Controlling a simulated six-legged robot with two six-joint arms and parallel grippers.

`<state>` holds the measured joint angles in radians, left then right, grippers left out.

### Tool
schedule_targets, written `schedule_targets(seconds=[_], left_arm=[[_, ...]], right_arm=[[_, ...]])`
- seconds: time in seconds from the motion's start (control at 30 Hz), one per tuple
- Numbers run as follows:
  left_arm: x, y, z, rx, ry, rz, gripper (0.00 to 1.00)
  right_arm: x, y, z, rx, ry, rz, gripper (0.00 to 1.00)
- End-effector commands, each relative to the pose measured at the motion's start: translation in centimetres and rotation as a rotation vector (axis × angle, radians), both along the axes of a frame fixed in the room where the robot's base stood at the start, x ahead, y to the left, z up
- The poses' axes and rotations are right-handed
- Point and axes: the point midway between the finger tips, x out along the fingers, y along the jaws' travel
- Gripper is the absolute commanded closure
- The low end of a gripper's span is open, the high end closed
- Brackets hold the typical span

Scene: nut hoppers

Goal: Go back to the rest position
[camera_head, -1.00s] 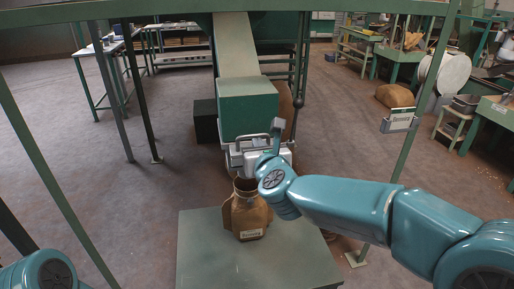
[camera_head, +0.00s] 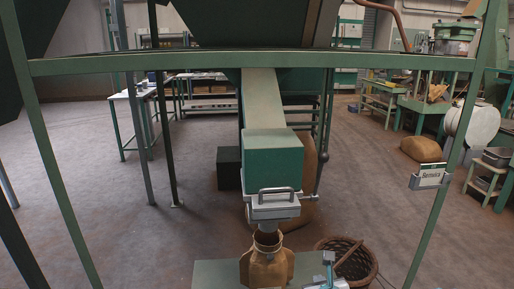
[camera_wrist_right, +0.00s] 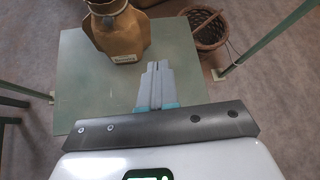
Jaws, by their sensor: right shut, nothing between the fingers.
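My right gripper (camera_head: 326,272) shows only in part at the bottom edge of the head view, to the right of the brown sack (camera_head: 267,264). In the right wrist view its two fingers (camera_wrist_right: 157,66) are together with nothing between them. They point over the green table (camera_wrist_right: 82,88), apart from the sack (camera_wrist_right: 118,32), which stands open-topped with a label on its front. My left gripper is in neither view.
A green hopper chute (camera_head: 273,165) with a grey handled gate (camera_head: 273,204) stands above the sack. A wicker basket (camera_head: 368,262) is on the floor at the right. Green frame posts (camera_head: 437,215) stand at both sides. The floor at left is clear.

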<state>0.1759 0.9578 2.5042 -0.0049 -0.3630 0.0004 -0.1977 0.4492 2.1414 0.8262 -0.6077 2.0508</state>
Motion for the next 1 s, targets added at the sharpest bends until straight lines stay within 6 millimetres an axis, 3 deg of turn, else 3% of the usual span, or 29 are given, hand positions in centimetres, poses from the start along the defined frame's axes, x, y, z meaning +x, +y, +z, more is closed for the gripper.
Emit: schedule_targets(seconds=[0.03,0.17,0.2,0.3,0.4,0.5,0.6,0.87,1.0], left_arm=[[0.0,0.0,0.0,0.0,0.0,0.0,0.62],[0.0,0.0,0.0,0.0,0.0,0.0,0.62],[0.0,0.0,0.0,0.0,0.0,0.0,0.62],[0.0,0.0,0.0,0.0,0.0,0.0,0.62],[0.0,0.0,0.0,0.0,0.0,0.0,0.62],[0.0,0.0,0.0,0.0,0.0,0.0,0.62],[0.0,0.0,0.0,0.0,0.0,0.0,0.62],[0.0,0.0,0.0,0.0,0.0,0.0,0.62],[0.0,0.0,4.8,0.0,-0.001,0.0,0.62]], right_arm=[[-1.2,-1.0,-4.4,-0.064,0.092,0.043,1.0],[-5.8,-2.2,-14.4,-0.268,0.318,0.293,1.0],[-7.8,-2.2,-17.2,-0.331,0.385,0.405,1.0],[-13.7,-1.6,-23.2,-0.485,0.516,0.769,1.0],[-20.2,0.1,-27.1,-0.629,0.542,1.236,1.0],[-24.4,2.0,-28.3,-0.759,0.443,1.642,1.0],[-26.6,3.4,-28.2,-0.891,0.288,1.943,1.0],[-28.2,4.4,-27.8,-1.207,-0.096,2.404,1.0],[-28.1,4.3,-23.0,-1.224,-0.109,2.415,1.0]])
